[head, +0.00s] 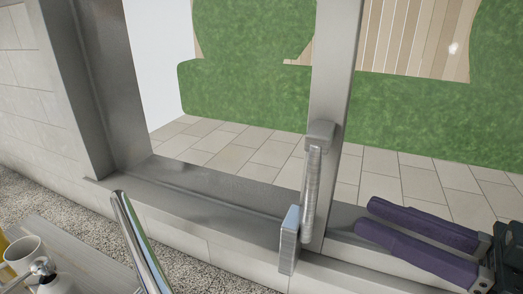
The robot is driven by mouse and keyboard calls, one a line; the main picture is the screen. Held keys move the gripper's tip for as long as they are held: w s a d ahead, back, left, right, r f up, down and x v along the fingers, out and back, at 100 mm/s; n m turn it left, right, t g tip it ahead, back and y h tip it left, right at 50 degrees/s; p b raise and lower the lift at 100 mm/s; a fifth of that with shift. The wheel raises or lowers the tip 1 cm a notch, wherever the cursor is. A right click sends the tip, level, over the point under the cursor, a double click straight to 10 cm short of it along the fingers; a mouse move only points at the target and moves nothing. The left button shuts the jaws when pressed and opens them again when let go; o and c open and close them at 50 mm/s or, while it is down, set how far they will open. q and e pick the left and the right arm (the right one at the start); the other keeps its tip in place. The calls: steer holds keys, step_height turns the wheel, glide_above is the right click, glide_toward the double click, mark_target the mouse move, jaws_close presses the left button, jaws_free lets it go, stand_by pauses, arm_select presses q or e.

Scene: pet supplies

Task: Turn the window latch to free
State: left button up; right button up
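The window latch has a long silver handle (310,190) that hangs down, slightly tilted, from a grey pivot block (320,133) on the upright window bar (335,80). Its lower end is close beside a small metal block (289,240) on the lower frame; I cannot tell whether they touch. My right gripper (367,215) comes in from the right with two purple fingers pointing left at the latch. The fingers are a little apart with nothing seen between them. Their tips are right of the handle's lower part, not around it. My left gripper is out of view.
A shiny metal tube (138,240) stands tilted at the lower left. The grey window sill (200,190) is bare; hedges and paving show through the window.

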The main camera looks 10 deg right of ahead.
mark_target(317, 195)
steer(key=p+x, duration=0.1)
steer(key=x, duration=0.6)
steer(key=shift+w+a+r+p, duration=0.1)
steer(key=shift+w+a+p, duration=0.1)
steer(key=shift+a+p, duration=0.15)
steer(key=shift+w+a, duration=0.3)
steer(key=shift+w, duration=0.05)
jaws_close()
stand_by(0.8)
